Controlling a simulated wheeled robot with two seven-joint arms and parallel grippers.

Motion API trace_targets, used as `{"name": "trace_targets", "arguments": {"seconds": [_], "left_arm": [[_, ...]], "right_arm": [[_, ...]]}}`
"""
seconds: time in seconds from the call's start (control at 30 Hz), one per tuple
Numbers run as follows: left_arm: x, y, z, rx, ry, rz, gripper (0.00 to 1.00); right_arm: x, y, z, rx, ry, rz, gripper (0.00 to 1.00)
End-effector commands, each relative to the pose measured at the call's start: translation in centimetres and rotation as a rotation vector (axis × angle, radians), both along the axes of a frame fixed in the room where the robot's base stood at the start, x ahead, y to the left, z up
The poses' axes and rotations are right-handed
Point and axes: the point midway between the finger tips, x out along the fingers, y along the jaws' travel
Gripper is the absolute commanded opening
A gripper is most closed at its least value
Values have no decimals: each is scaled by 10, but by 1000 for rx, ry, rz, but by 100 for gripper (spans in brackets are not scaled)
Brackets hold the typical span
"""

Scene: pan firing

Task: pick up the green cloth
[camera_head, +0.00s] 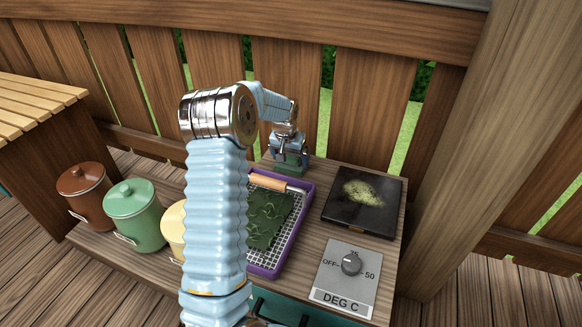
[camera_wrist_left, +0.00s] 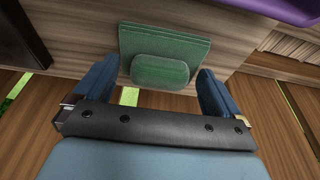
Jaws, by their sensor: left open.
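The green cloth (camera_head: 291,168) lies at the back edge of the wooden counter, partly hidden under my left gripper (camera_head: 289,148) in the head view. In the left wrist view the cloth (camera_wrist_left: 180,45) shows as a flat folded piece with a smaller rounded part towards the camera, by the counter edge. My left gripper (camera_wrist_left: 157,72) is open, with one blue finger on each side of the rounded part. Gaps show between the fingers and the cloth, and nothing is gripped. My right gripper is not in view.
A purple tray (camera_head: 309,190) with green leaves (camera_head: 268,218) and a wooden-handled tool (camera_head: 268,182) is in front of the cloth. Right are a black plate (camera_head: 345,218) with yellow-green powder and a dial panel (camera_head: 347,275). Brown (camera_head: 82,190), green (camera_head: 135,215) and yellow (camera_head: 173,228) canisters stand left.

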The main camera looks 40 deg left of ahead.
Motion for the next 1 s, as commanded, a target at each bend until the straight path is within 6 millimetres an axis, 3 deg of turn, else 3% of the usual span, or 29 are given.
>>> {"name": "trace_targets", "arguments": {"seconds": [0.17,0.53,0.83,1.0], "left_arm": [[0,0,1,0,-1,0,96],[0,0,1,0,-1,0,41],[0,0,6,1,-2,0,41],[1,0,26,1,-4,-1,41]], "right_arm": [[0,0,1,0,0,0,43],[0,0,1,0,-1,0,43],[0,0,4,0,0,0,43],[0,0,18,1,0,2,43]]}}
